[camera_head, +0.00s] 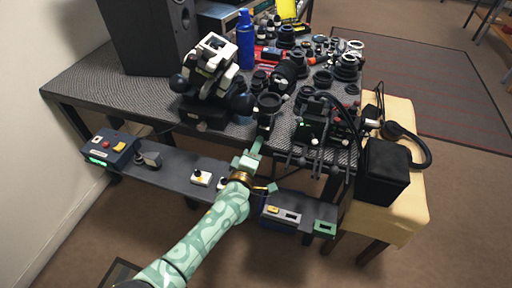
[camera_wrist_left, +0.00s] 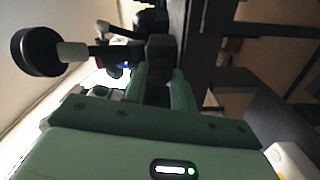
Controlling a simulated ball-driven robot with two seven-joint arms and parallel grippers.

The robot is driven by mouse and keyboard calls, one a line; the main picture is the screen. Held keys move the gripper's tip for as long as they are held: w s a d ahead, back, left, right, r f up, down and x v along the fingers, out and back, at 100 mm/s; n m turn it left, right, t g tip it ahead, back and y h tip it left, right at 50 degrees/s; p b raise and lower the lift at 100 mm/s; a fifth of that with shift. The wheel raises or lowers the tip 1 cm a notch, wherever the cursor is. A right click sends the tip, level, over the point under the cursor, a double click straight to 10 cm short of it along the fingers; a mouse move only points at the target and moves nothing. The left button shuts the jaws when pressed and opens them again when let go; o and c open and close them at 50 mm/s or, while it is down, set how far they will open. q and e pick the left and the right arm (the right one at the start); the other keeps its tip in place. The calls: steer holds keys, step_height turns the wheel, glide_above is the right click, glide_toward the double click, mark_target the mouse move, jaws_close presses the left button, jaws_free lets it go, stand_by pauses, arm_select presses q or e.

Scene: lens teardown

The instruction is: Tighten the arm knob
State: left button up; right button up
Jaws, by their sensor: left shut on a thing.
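My left gripper (camera_head: 257,147) reaches up to the front edge of the table, and its green fingers also show in the left wrist view (camera_wrist_left: 160,90). It is shut on a dark block-like part (camera_wrist_left: 160,52); I cannot tell whether this is the arm knob. A black and white device (camera_head: 212,62) stands left of the gripper, with round black ends at its left (camera_head: 179,83) and right (camera_head: 243,103). In the left wrist view a large round black piece (camera_wrist_left: 35,52) on a pale shaft is left of the fingers, apart from them. My right gripper is not in view.
The grey table (camera_head: 85,80) carries a black speaker (camera_head: 150,35), a blue bottle (camera_head: 245,40) and many lens parts at the right. A low shelf (camera_head: 172,170) with small switch boxes runs below the front edge. A black box (camera_head: 383,175) sits on a yellow-covered stand (camera_head: 412,208).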

arm_select(q)
steer(key=shift+s+f+m, duration=0.1)
steer(key=shift+f+m, duration=0.05)
steer(key=shift+m, duration=0.15)
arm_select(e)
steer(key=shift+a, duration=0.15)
arm_select(q)
steer(key=o, duration=1)
steer(key=p+v, duration=0.5)
steer(key=v, duration=1.1)
steer(key=shift+p, duration=0.3)
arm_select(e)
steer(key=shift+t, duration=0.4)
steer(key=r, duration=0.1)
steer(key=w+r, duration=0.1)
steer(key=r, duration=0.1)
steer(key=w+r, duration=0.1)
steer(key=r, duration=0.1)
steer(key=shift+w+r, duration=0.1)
arm_select(q)
steer(key=shift+s, duration=0.1)
